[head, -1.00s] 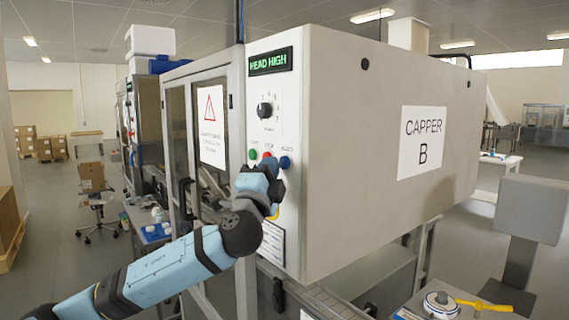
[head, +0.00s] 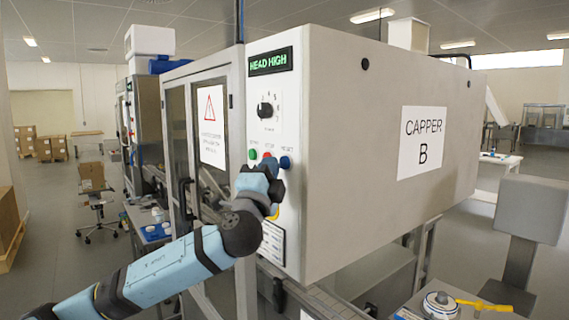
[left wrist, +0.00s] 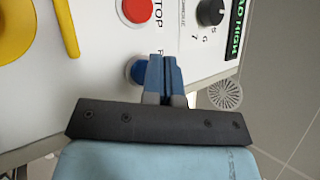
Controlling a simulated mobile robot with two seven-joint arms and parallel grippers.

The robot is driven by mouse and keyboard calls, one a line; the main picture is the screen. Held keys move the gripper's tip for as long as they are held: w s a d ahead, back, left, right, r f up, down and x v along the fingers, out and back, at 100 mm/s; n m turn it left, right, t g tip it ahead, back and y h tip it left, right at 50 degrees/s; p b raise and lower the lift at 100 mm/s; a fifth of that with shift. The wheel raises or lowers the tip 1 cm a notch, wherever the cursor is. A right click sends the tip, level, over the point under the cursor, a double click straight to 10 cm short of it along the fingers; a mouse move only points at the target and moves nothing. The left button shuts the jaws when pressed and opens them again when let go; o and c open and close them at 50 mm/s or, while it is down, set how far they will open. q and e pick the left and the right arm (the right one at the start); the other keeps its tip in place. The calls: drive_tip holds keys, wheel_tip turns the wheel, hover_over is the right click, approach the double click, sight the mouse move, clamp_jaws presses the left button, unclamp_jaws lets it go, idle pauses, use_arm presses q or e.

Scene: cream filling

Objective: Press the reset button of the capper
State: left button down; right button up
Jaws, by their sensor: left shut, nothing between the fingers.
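The capper (head: 390,150) is a large light-grey machine labelled CAPPER B. Its front panel carries a green button (head: 252,154), a red STOP button (head: 267,156) and the blue reset button (head: 286,162). My left gripper (left wrist: 164,60) is shut and empty, with its blue fingertips right beside the reset button (left wrist: 135,70) in the left wrist view. The fingers partly cover that button, and I cannot tell whether they touch it. The red STOP button (left wrist: 137,9) shows clear of the fingers. My right gripper is not in view.
The panel also has a black selector knob (head: 265,110) and a green-lit display (head: 270,62) reading HEAD HIGH. A yellow part (left wrist: 15,30) sits on the panel in the left wrist view. A framed door with a warning sign (head: 212,127) stands left of the panel.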

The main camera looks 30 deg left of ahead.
use_arm(q)
drive_tip(key=shift+w, duration=0.1)
idle(0.3)
drive_tip(key=shift+w+d, duration=0.15)
drive_tip(key=shift+w, duration=0.1)
drive_tip(key=shift+s, duration=0.1)
drive_tip(key=shift+s+b, duration=0.2)
drive_tip(key=shift+b, duration=0.1)
idle(0.4)
drive_tip(key=s+a+b, duration=0.1)
drive_tip(key=s+a, duration=0.1)
drive_tip(key=s, duration=0.3)
drive_tip(key=shift+s+a, duration=0.3)
idle(0.3)
